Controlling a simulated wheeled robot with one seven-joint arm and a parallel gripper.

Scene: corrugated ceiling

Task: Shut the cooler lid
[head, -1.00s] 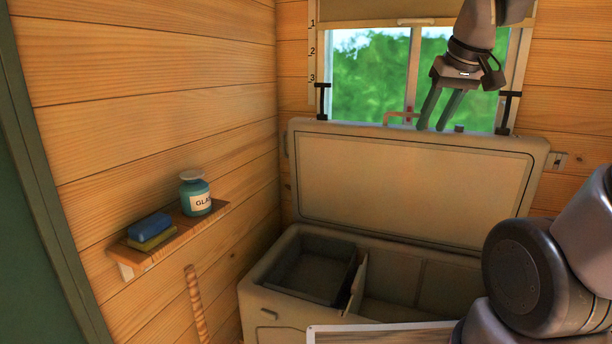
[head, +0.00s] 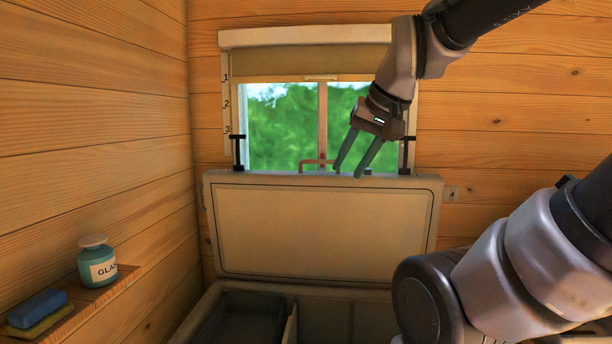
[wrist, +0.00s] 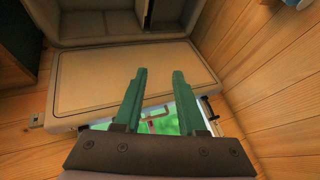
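The cooler lid (head: 322,228) stands raised, nearly upright, in front of the window in the head view. The cooler body (head: 205,304) below it is open and shows divided compartments. My gripper (head: 349,174) points down at the lid's top edge, right of its middle, with its two fingers apart and nothing between them. In the wrist view my gripper (wrist: 162,72) is also open, over the lid (wrist: 100,82), whose inner face shows. I cannot tell whether the fingers touch the lid.
The window (head: 290,120) with a red handle (head: 312,163) and two black latches is behind the lid. Wooden walls close in the corner.

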